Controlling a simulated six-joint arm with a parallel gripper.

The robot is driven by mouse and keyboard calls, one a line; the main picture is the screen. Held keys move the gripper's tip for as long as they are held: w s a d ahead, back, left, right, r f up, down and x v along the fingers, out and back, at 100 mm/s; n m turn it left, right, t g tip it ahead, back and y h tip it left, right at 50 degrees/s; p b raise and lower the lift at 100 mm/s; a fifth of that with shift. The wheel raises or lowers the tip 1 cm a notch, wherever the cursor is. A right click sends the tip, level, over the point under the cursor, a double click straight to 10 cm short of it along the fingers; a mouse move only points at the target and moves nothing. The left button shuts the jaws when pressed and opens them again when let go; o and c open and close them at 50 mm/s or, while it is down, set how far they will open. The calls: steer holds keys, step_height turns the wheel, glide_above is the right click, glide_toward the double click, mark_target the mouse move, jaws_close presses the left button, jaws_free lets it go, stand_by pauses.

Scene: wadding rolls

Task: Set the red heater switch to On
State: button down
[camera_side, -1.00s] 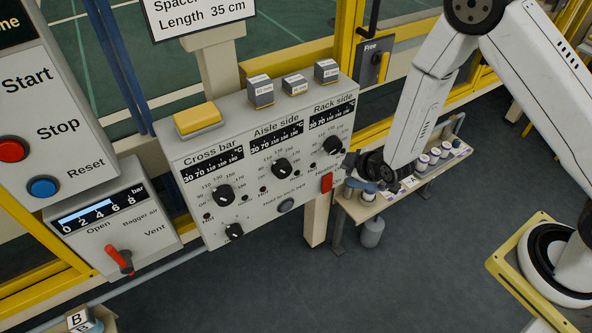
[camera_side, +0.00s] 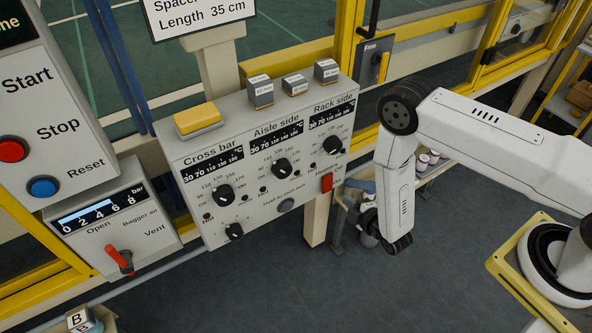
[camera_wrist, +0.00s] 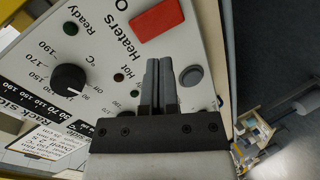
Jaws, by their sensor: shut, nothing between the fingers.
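The red heater switch (camera_side: 326,183) is at the lower right of the grey heater panel (camera_side: 262,190) in the side view. The switch (camera_wrist: 158,18) also shows at the top of the wrist view, beside lettering that reads "Heaters O" before it is cut off. I cannot tell which way the switch is set. My gripper (camera_wrist: 159,62) is shut and empty in the wrist view. Its fingers point up the picture toward the switch, with a gap showing in that view. In the side view my wrist is low, right of the panel, and the fingertips cannot be made out.
The Rack side knob (camera_wrist: 68,78) is left of my fingers in the wrist view. A grey round button (camera_wrist: 191,76) is close on their right. A shelf with white rolls (camera_side: 428,160) stands behind my arm. Open floor lies below the panel.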

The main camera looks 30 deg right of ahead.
mark_target(328, 191)
steer(key=s+f+n+t, duration=0.2)
steer(key=s+f+n, duration=0.1)
steer(key=s, duration=0.3)
steer(key=shift+s+d+f+n+y, duration=0.3)
steer(key=shift+s+f+n, duration=0.1)
steer(key=shift+f, duration=0.1)
steer(key=w, duration=0.8)
steer(key=w+f, duration=0.1)
steer(key=w, duration=0.3)
steer(key=shift+f, duration=0.1)
steer(key=shift+w+f, duration=0.15)
steer(key=shift+w, duration=0.8)
steer(key=shift+w, duration=0.1)
steer(key=shift+w+f, duration=0.1)
steer(key=shift+w, duration=0.1)
steer(key=shift+s, duration=0.15)
steer(key=s+f, duration=0.1)
steer(key=s, duration=1.2)
steer(key=shift+s+f, duration=0.25)
steer(key=shift+s, duration=0.15)
